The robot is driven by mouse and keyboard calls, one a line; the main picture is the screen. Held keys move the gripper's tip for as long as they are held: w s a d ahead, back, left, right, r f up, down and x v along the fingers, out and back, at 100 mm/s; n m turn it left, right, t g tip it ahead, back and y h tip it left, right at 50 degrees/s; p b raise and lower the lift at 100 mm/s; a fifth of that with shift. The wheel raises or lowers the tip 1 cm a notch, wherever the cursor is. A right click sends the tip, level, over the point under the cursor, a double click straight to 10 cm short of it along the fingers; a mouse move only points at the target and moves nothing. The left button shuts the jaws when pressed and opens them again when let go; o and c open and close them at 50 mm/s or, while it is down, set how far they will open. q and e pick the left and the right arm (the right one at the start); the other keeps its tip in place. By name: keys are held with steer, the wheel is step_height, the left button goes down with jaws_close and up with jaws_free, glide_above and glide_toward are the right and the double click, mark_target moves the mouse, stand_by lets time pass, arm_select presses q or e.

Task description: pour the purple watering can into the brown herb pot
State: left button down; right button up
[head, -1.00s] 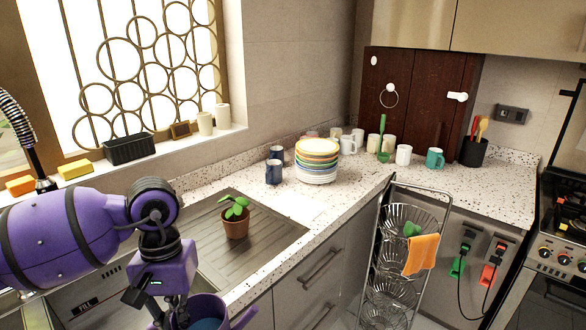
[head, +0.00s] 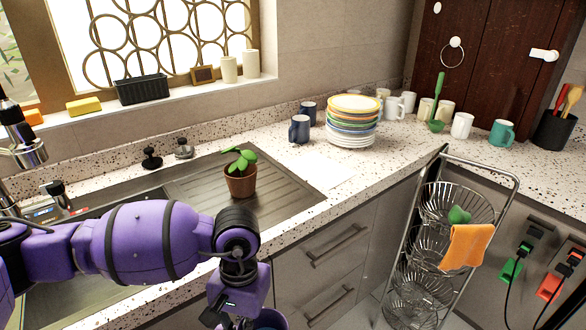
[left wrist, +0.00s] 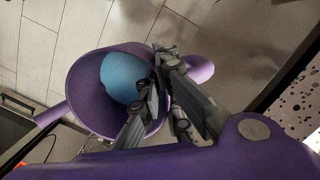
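The purple watering can (left wrist: 88,75) hangs in my left gripper (left wrist: 165,100), with blue water (left wrist: 126,76) showing inside it. In the left wrist view the fingers are closed on the can's wall near the rim, and parts of the can stick out on both sides. In the head view only the can's top (head: 270,319) shows at the bottom edge, under my left gripper (head: 240,322). The brown herb pot (head: 240,182) with a green plant stands upright on the sink's drainboard, beyond and above the gripper in the picture. My right gripper is not in view.
The ribbed steel drainboard (head: 275,203) is clear around the pot. A plate stack (head: 352,123) and dark blue mugs (head: 299,129) stand behind it to the right. A wire basket rack (head: 455,205) with an orange cloth (head: 466,247) stands right of the drawers. A tap (head: 28,153) is at left.

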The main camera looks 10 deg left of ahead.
arm_select(q)
steer(key=w+r+b, duration=0.2)
steer(key=w+b, duration=0.6)
steer(key=b, duration=0.2)
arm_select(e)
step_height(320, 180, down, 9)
arm_select(q)
step_height(320, 180, up, 16)
steer(key=p, duration=1.1)
steer(key=a+r+n+h, duration=0.2)
steer(key=a+r+n, duration=0.2)
steer(key=a+n, duration=1.2)
steer(key=a+r+n+t, duration=0.3)
steer(key=a+r+n, duration=0.4)
steer(key=r+n, duration=0.2)
steer(key=n, duration=0.2)
steer(key=shift+s+a+r+n+b, duration=0.3)
steer(key=shift+s+a+n, duration=0.05)
steer(key=shift+n, duration=0.05)
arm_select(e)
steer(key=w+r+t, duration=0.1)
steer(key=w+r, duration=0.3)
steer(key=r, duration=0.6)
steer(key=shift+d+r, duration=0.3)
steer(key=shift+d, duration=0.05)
